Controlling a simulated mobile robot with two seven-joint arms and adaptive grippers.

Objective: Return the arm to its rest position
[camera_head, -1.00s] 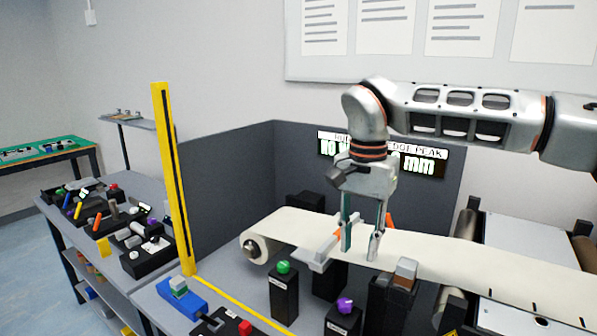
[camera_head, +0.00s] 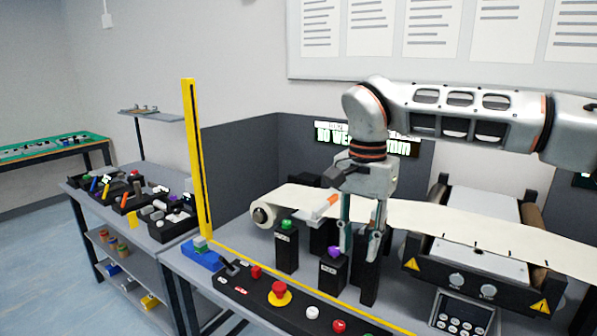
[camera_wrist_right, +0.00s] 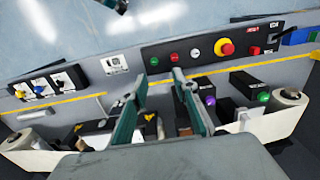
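My right arm comes in from the right in the head view. Its gripper (camera_head: 360,250) points down in front of the white conveyor belt (camera_head: 450,221), near the purple-topped post (camera_head: 333,262). In the right wrist view the two fingers (camera_wrist_right: 155,85) are apart with nothing held between them. Below them lie the control panel and the front edge of the bench. My left gripper is in neither view.
A green-topped post (camera_head: 287,248) stands left of the gripper, and a yellow upright (camera_head: 197,160) rises farther left. A control panel with a red button (camera_head: 279,290) runs along the bench front. A side table (camera_head: 120,215) holds several small parts.

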